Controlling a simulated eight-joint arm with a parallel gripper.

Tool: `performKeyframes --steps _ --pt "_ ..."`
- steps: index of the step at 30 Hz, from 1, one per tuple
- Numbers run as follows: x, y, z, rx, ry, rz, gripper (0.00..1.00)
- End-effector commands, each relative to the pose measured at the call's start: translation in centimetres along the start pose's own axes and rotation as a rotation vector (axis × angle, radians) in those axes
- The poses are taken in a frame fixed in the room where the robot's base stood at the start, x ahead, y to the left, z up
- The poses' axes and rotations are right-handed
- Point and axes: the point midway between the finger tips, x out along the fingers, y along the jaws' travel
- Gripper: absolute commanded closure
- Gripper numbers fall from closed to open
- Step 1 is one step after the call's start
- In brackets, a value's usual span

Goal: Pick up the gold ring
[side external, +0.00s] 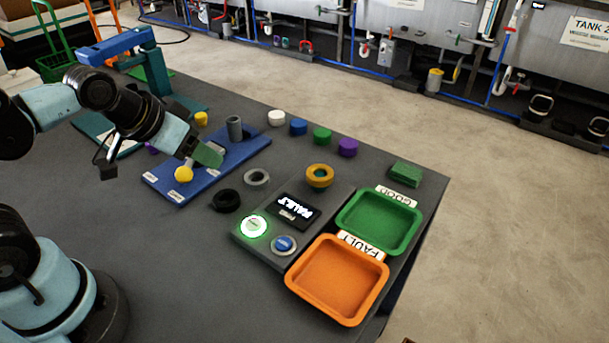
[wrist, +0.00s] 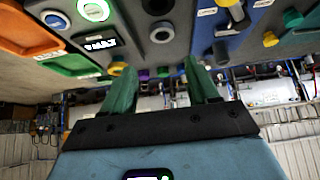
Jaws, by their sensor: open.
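The gold ring (side external: 319,176) sits at the back edge of the grey tester box, behind the display, in the side view. In the wrist view a small gold shape by the display (wrist: 117,66) looks like the same ring, partly behind a finger. My gripper (side external: 207,155) is over the blue board, well to the left of the ring. Its two green fingers (wrist: 160,68) are apart in the wrist view, with nothing held between them.
A grey ring (side external: 257,177) and a black ring (side external: 227,201) lie left of the tester. The blue board (side external: 220,165) carries a grey cylinder (side external: 235,128) and yellow knob (side external: 183,174). Green (side external: 346,221) and orange (side external: 302,292) trays stand right. The display (side external: 296,210) reads FAULT.

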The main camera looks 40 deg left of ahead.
Motion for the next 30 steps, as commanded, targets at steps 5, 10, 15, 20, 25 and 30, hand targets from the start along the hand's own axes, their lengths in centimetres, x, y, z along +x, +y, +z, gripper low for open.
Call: performKeyframes --steps 5,10,15,20,25,30 --pt "0.0 0.0 0.0 0.0 0.0 0.0 0.13" --pt "0.0 0.0 0.0 0.0 0.0 0.0 0.11" --pt "0.1 0.0 -0.1 0.007 -0.008 0.006 0.11" --pt "0.5 0.5 -1.2 0.063 -0.063 0.063 0.11" --pt "1.8 1.4 -3.2 0.179 -0.135 0.2 0.11" --pt "3.5 2.2 -5.2 0.31 -0.159 0.37 0.11"
